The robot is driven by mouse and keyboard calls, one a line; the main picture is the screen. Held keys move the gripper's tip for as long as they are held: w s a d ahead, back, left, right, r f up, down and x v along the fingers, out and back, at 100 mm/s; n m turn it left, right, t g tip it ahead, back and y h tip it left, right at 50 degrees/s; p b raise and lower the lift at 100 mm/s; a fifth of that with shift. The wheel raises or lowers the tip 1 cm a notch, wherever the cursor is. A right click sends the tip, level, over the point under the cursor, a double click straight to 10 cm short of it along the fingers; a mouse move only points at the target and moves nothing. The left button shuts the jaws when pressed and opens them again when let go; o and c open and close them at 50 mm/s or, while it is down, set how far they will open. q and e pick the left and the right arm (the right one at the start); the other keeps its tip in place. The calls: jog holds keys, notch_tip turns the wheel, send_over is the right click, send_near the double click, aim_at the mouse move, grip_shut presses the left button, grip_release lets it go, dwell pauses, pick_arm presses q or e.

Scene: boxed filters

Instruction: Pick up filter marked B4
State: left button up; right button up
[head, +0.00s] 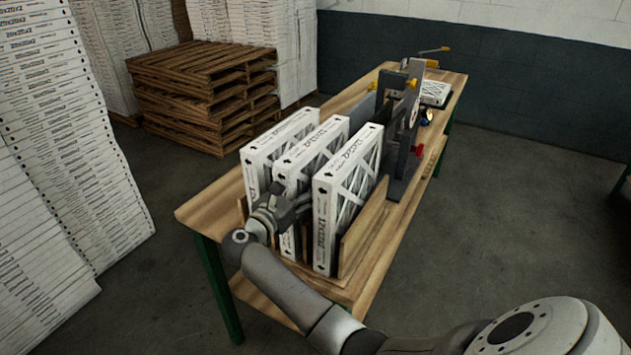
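Three white boxed filters stand upright side by side in a wooden rack (365,222) on the workbench: a left filter (258,153), a middle filter (296,172) and a right filter (324,200). Dark print shows on their edges, but I cannot read which is marked B4. My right gripper (300,205) is at the near face of the middle filter, beside the right filter, and covers part of the middle one. I cannot tell whether its fingers are closed on a filter. My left gripper is not in view.
The wooden workbench (196,209) has green legs. Behind the filters stands a grey fixture (408,120) with yellow and red parts, and a small white filter (435,92) lies at the far end. Pallets (200,90) and tall white stacks (60,130) stand left.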

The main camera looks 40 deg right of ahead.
jog(key=shift+a, duration=0.1)
jog(key=shift+c, duration=0.5)
jog(key=c, duration=1.1)
